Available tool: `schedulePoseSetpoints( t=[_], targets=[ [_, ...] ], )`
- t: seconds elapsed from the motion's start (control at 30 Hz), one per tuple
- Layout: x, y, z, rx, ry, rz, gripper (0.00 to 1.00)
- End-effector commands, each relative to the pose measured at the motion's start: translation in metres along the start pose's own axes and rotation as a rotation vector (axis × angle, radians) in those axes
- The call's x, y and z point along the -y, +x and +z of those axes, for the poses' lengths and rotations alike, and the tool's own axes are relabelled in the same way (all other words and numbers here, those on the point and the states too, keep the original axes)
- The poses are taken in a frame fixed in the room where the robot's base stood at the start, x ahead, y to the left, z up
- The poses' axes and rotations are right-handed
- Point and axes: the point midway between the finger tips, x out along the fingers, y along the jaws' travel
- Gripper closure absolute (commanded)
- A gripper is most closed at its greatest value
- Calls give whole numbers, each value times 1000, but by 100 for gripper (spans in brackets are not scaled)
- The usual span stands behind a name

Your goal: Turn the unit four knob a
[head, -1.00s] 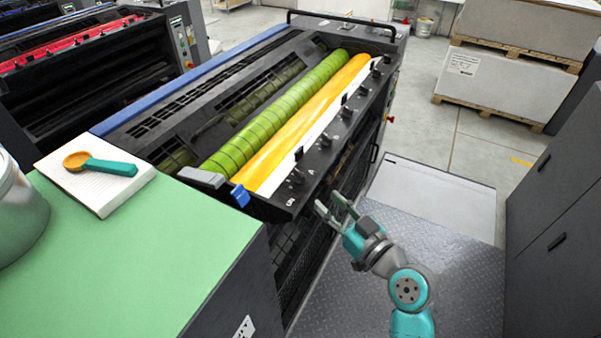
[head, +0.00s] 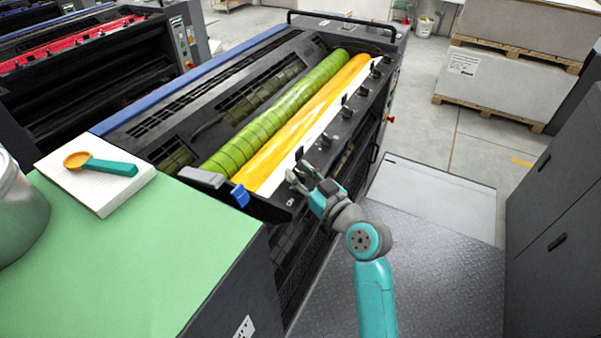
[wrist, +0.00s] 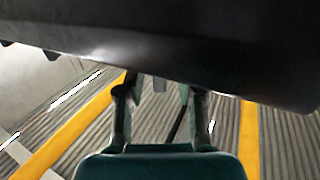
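The ink unit (head: 215,108) has a row of small black knobs along its dark front rail. Several show in the head view, such as one knob (head: 326,140) and one further back (head: 347,113). My gripper (head: 299,172) is at the near end of this rail, over the spot of the nearest knob, which it largely hides. In the wrist view my gripper (wrist: 160,98) has its fingers apart, below a dark edge (wrist: 180,45) filling the top. Which knob is a cannot be read.
A green-topped cabinet (head: 150,255) with a notepad (head: 110,195) and an ink spatula (head: 112,167) stands at the left. A blue tab (head: 240,196) sticks up at the rail's near end. A dark cabinet (head: 565,210) stands at right. The tread-plate floor (head: 440,260) between is clear.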

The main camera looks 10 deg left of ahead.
Motion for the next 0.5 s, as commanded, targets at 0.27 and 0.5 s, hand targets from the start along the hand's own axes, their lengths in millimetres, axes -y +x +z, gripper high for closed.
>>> schedulePoseSetpoints(
  t=[0.27,0.5],
  targets=[
    [0,1,0,0,0,0,69],
    [0,0,0,0,0,1,100]
  ],
)
